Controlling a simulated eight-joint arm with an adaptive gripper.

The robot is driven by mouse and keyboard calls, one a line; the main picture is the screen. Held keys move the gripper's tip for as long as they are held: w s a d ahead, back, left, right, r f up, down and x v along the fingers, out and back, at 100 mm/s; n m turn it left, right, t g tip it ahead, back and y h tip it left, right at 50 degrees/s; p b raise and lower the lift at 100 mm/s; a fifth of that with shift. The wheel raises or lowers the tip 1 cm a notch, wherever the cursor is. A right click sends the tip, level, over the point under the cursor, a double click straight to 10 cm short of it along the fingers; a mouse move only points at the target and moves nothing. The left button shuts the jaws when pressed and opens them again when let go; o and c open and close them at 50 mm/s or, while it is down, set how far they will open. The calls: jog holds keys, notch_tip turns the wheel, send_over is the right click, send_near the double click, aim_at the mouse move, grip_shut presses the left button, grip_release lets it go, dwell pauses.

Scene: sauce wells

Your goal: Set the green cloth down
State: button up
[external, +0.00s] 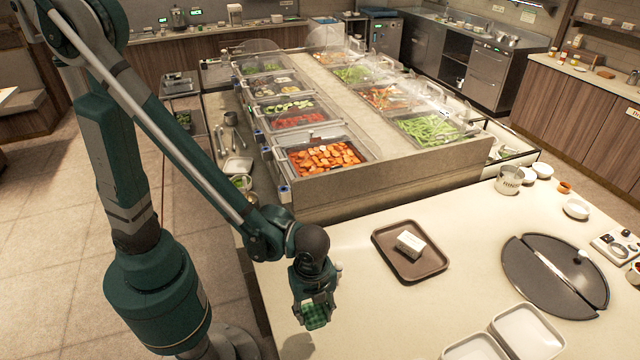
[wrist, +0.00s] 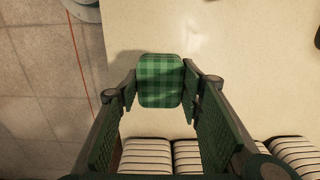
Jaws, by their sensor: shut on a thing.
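The green checked cloth (wrist: 160,82) is a small folded rectangle between the two fingers of my gripper (wrist: 160,88) in the wrist view. The fingers press on its left and right sides. In the external view the cloth (external: 315,316) shows at the lower end of my gripper (external: 314,310), over the left edge of the cream counter (external: 350,270). In the wrist view a shadow lies on the counter beside the cloth. I cannot tell how high above the surface the cloth is.
A brown tray (external: 388,242) with a white block (external: 410,243) lies right of my gripper. White square dishes (external: 525,330) and a dark round lid (external: 530,280) are farther right. Striped items (wrist: 146,155) line the wrist view's bottom. Counter around the tray is bare.

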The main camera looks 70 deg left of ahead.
send_over(314, 334)
jog(key=shift+f+b, duration=0.45)
jog(key=shift+f, duration=2.4)
jog(key=shift+f, duration=0.1)
jog(key=shift+f+b, duration=0.35)
jog(key=shift+f, duration=1.65)
jog(key=shift+f, duration=0.15)
jog(key=o, duration=0.9)
jog(key=shift+r, duration=0.2)
jog(key=shift+r+p, duration=0.95)
jog(key=shift+r, duration=5.05)
